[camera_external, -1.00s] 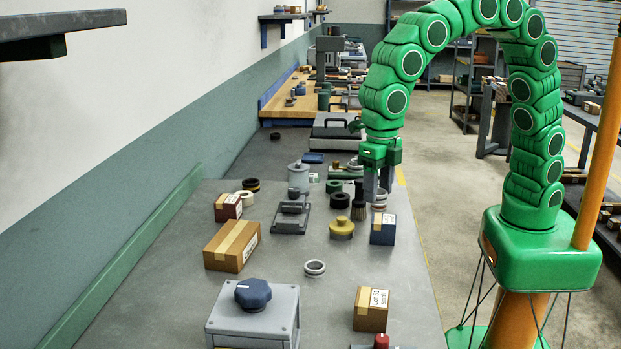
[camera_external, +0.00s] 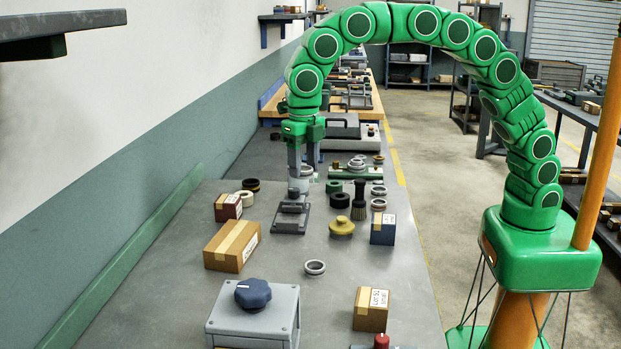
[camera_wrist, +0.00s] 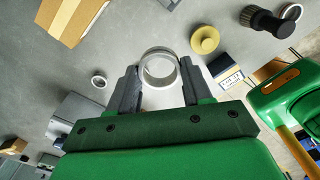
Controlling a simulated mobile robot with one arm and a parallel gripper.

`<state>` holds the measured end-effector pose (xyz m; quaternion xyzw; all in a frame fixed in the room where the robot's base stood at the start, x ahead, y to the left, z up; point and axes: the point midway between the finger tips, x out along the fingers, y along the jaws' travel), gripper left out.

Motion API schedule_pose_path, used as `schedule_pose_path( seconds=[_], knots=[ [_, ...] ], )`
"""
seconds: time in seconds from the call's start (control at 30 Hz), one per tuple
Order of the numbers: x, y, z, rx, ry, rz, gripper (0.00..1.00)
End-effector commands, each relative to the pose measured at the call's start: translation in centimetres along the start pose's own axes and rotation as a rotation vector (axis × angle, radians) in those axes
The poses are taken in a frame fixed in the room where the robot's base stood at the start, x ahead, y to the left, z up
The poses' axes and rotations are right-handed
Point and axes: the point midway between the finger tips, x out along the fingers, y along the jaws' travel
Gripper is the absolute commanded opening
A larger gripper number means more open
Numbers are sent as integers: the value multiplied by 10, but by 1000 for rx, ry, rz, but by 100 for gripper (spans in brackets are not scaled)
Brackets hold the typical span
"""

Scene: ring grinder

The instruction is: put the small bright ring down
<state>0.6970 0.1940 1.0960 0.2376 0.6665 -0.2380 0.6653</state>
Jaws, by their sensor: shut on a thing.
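My gripper (camera_external: 304,165) hangs over the far middle of the grey bench, pointing down. In the wrist view, my gripper (camera_wrist: 158,76) is shut on a bright silvery ring (camera_wrist: 144,70), which sits between the two fingertips. In the external view, the held ring is hard to tell from the pale grey canister behind the fingers. A similar ring (camera_external: 315,274) lies alone on the bench nearer the camera. Two more pale rings (camera_external: 378,191) lie to the right of my gripper.
A dark clamp-like fixture (camera_external: 290,218) stands just in front of my gripper. A yellow knob (camera_external: 341,228), a dark brush-like tool (camera_external: 358,205) and a blue box (camera_external: 382,232) stand to the right. A cardboard box (camera_external: 222,250) stands front left.

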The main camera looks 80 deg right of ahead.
Motion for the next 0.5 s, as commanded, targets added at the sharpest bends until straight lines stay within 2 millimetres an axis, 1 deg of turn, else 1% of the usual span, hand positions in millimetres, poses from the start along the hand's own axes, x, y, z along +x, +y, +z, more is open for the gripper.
schedule_pose_path(
  seconds=[0.5],
  knots=[
    [21, 41, 28, -1, -3, 4, 17]
  ],
)
